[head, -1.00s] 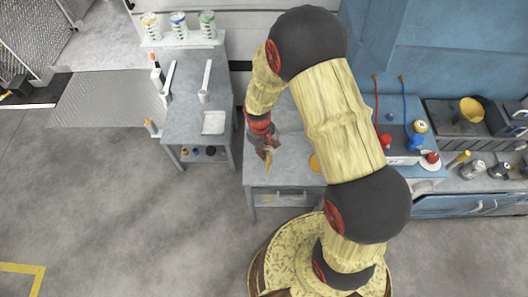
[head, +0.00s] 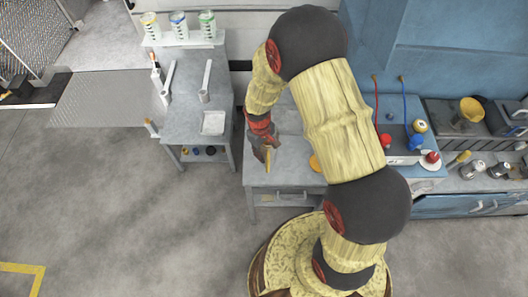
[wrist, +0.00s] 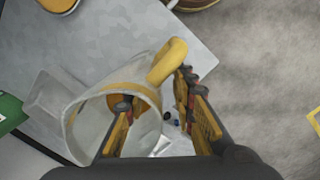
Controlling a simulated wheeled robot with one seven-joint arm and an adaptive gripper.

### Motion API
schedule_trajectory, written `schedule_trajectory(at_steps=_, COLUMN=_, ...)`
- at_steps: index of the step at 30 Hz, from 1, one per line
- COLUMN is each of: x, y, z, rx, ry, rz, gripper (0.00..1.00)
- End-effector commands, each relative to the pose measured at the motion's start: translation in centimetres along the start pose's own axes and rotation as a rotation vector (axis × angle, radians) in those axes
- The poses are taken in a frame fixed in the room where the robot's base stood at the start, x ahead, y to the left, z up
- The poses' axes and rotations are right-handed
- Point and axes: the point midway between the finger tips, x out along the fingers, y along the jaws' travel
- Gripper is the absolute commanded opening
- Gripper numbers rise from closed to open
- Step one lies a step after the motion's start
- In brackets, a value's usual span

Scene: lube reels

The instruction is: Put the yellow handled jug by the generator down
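The jug (wrist: 84,125) shows in the wrist view as a pale translucent body with a yellow rim and a thick yellow handle (wrist: 168,60). My gripper (wrist: 155,95) is at its mouth, with its fingers apart. The left finger overlaps the mouth opening and the right finger is outside, just right of the handle. I see no clear grip on the handle. In the head view my gripper (head: 265,158) is over the left part of the middle grey table (head: 285,178); the jug is not clearly made out there. Whether its base touches the tabletop is hidden.
A round orange-yellow item (head: 314,162) lies on the same table, partly behind my arm. The left table (head: 190,125) holds a white tray (head: 213,123) and upright tools. A blue machine with hoses stands right. Open floor lies in front.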

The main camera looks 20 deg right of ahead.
Motion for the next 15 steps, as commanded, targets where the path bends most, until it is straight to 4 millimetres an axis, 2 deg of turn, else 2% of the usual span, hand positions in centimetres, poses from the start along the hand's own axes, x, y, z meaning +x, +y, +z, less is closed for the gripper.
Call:
schedule_trajectory(at_steps=5, x=-2.5, y=0.1, z=-0.1, rx=-0.001, ry=0.005, rz=0.002, gripper=0.26)
schedule_trajectory(at_steps=15, x=-9.3, y=0.0, z=-0.1, rx=0.001, ry=0.004, rz=0.001, gripper=0.26)
